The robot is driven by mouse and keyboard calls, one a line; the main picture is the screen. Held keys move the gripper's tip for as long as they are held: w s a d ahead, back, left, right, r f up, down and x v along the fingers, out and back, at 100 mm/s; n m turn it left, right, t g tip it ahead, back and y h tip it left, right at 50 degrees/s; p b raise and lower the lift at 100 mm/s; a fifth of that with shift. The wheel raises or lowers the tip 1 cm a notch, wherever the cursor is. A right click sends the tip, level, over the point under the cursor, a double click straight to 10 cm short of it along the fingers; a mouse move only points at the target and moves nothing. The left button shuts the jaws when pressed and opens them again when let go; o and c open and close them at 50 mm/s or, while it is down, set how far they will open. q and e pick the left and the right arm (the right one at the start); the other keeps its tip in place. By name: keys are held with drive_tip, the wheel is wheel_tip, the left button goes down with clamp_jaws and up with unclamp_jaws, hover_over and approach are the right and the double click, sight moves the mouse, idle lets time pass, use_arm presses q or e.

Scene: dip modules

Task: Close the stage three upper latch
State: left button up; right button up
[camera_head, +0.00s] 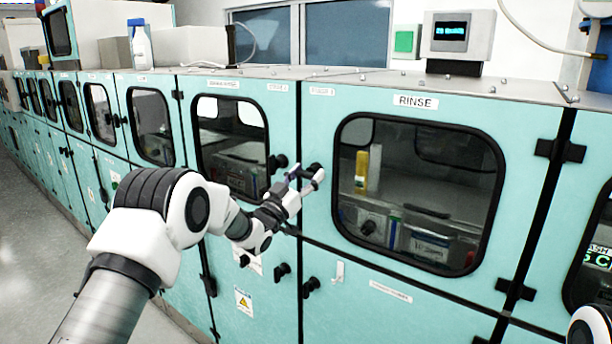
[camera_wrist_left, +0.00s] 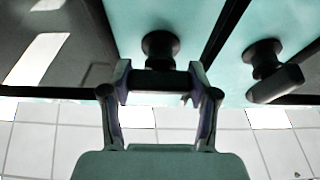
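The RINSE door (camera_head: 320,130) has a black upper latch (camera_head: 312,170) at its left edge, just right of the dark seam. The small stage label (camera_head: 322,91) above is too blurred to read. My left gripper (camera_head: 306,180) is at this latch. In the left wrist view my left gripper (camera_wrist_left: 160,95) has its fingers spread on both sides of the latch handle (camera_wrist_left: 160,80), which lies crosswise between them. I cannot tell if they touch it. The neighbouring door's latch (camera_head: 278,162) is close by; its handle is tilted in the wrist view (camera_wrist_left: 275,84). My right gripper is out of view.
A display box (camera_head: 456,38) stands on top of the cabinets. Grey floor (camera_head: 35,220) is free at left.

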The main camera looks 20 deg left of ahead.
use_arm(q)
drive_tip(key=shift+f, duration=0.1)
drive_tip(key=shift+n+y+b, duration=0.4)
drive_tip(key=shift+n+b, duration=0.25)
drive_tip(key=shift+n, duration=0.15)
drive_tip(key=n+y+b, duration=0.1)
drive_tip(key=n, duration=0.2)
drive_tip(key=shift+f+t+y+b, duration=0.1)
drive_tip(key=shift+t+y+b, duration=0.2)
drive_tip(key=shift+b, duration=0.1)
drive_tip(key=n+y+b, duration=0.1)
drive_tip(key=n, duration=0.1)
drive_tip(key=shift+n+y, duration=0.3)
drive_tip(key=n+y+b, duration=0.1)
drive_tip(key=n, duration=0.2)
drive_tip(key=shift+n+y, duration=0.3)
drive_tip(key=n+y, duration=0.1)
drive_tip(key=n, duration=0.2)
drive_tip(key=n+g+y+b, duration=0.1)
drive_tip(key=n, duration=0.1)
drive_tip(key=shift+n+g, duration=0.3)
drive_tip(key=shift+n, duration=0.1)
drive_tip(key=n+g, duration=0.1)
drive_tip(key=n, duration=0.2)
drive_tip(key=n+g+y+b, duration=0.1)
drive_tip(key=n, duration=0.1)
drive_tip(key=shift+n, duration=0.4)
